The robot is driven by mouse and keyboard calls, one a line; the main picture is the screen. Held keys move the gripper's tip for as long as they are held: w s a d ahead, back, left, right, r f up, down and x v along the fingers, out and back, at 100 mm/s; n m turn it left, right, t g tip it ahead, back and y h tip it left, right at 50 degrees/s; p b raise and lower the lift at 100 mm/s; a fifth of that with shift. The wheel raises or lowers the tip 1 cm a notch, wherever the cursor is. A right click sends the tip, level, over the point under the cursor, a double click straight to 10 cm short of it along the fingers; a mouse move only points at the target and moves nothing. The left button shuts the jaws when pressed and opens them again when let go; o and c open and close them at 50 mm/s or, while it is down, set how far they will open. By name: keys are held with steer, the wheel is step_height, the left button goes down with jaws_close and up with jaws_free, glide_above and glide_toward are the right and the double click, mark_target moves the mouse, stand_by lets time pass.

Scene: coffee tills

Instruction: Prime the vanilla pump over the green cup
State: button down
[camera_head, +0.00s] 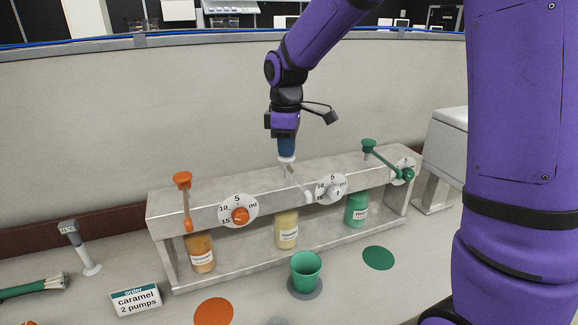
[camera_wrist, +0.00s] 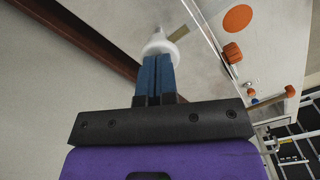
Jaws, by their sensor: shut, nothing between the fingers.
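The green cup (camera_head: 306,272) stands upright on a grey disc (camera_head: 318,292) in front of the middle of the rack. The vanilla bottle (camera_head: 287,231), pale yellow, sits in the rack's middle bay behind the cup. Its white pump head (camera_head: 286,159) rises above the rack top, with a spout (camera_head: 300,184) angled forward and right. My gripper (camera_head: 287,150) points down with its blue fingers shut and empty, right over the pump head. In the wrist view the fingertips (camera_wrist: 157,62) meet the white pump head (camera_wrist: 160,42) in the picture; whether they press on it I cannot tell.
An orange pump (camera_head: 182,181) is left and a green pump (camera_head: 369,146) right on the rack. Dials sit on the rack front. An order sign (camera_head: 136,299) reads "caramel 2 pumps". An orange disc (camera_head: 213,312) and green disc (camera_head: 378,257) lie bare on the counter.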

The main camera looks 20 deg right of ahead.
steer(key=shift+r, duration=2)
steer(key=shift+f, duration=0.1)
steer(key=shift+f, duration=2.45)
steer(key=shift+r, duration=2.55)
steer(key=shift+f, duration=0.25)
